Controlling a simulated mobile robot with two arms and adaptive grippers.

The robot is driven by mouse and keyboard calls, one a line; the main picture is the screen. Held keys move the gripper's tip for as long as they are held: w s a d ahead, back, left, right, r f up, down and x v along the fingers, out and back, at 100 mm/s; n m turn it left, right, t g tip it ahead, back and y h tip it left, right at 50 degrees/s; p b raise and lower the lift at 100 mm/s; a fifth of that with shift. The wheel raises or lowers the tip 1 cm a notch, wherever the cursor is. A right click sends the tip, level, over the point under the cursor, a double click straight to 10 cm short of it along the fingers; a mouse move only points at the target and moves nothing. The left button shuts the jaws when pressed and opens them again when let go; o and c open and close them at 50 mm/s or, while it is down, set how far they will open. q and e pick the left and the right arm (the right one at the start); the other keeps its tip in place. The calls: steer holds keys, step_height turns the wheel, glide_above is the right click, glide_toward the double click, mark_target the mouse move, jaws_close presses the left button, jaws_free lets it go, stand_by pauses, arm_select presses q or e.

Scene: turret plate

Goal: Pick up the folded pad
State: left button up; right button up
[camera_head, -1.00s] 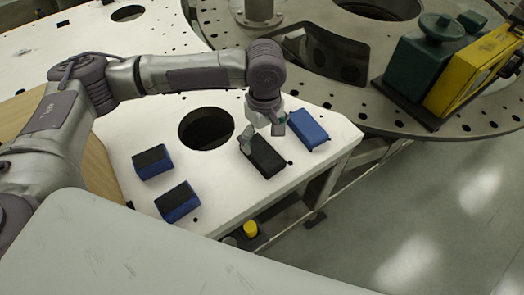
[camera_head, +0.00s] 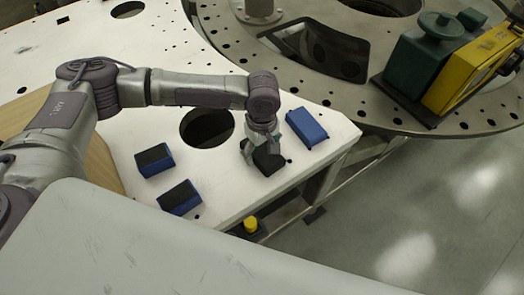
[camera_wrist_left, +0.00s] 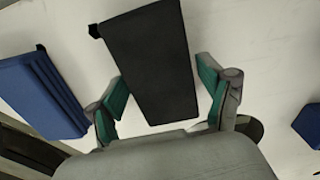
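A black pad (camera_head: 268,161), a plain dark block, lies on the white plate near its front right edge. My left gripper (camera_head: 261,148) is down over it and partly hides it in the head view. In the left wrist view the black pad (camera_wrist_left: 152,62) lies between the two green-lined fingers of the left gripper (camera_wrist_left: 165,95). The fingers stand apart, one on each side of the pad. A gap shows at the right finger; the left finger is close to the pad's edge, and I cannot tell whether it touches. My right gripper is not in view.
A blue block (camera_head: 307,127) lies just right of the pad. Two blue blocks with black tops (camera_head: 154,160) (camera_head: 180,198) lie to the left. The white plate (camera_head: 228,185) has a large round hole (camera_head: 207,128). A green and yellow device (camera_head: 440,65) stands on the round metal plate behind.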

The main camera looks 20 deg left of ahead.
mark_target(262, 149)
arm_select(q)
steer(key=c, duration=0.7)
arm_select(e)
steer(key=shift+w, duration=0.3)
arm_select(q)
steer(key=shift+r, duration=0.1)
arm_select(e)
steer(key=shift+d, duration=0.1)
